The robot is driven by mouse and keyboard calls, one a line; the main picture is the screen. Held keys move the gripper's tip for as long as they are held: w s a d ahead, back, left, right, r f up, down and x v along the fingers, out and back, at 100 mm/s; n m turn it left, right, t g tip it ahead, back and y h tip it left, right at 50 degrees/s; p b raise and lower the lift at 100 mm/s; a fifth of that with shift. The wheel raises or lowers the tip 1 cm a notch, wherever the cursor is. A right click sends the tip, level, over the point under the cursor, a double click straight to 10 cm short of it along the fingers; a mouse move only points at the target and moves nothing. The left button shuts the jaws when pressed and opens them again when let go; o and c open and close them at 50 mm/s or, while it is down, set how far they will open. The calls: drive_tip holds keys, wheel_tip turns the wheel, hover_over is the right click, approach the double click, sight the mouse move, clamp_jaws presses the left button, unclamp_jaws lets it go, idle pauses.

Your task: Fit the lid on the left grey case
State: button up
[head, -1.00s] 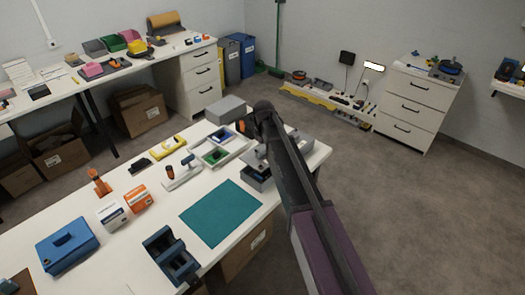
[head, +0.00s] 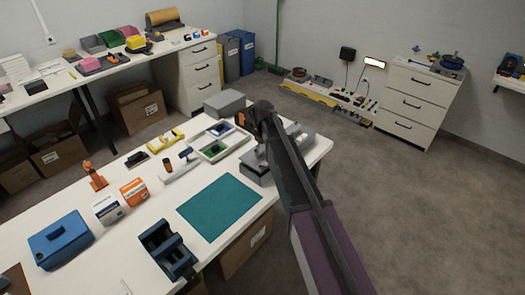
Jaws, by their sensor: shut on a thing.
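My gripper (head: 260,153) points down over the right end of the white table. It is shut on a light grey lid (head: 250,160), which is partly hidden by the gripper and arm. Directly below is a grey case (head: 258,178), standing on the table behind the teal mat. The lid lies over the case's top. At this size I cannot tell whether it touches the rim all round or is seated. Another grey case (head: 301,134) shows in part to the right, behind my arm.
A grey box (head: 224,102) stands at the table's back edge. A pale tray (head: 227,148) with green and blue parts lies just left of the gripper. The teal mat (head: 220,207) is bare. A blue toolbox (head: 60,240) and a dark blue vise-like block (head: 167,247) stand further left.

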drive_tip(key=shift+f+b, duration=1.2)
drive_tip(key=shift+b, duration=0.05)
drive_tip(key=o, duration=1)
drive_tip(key=shift+o, duration=0.2)
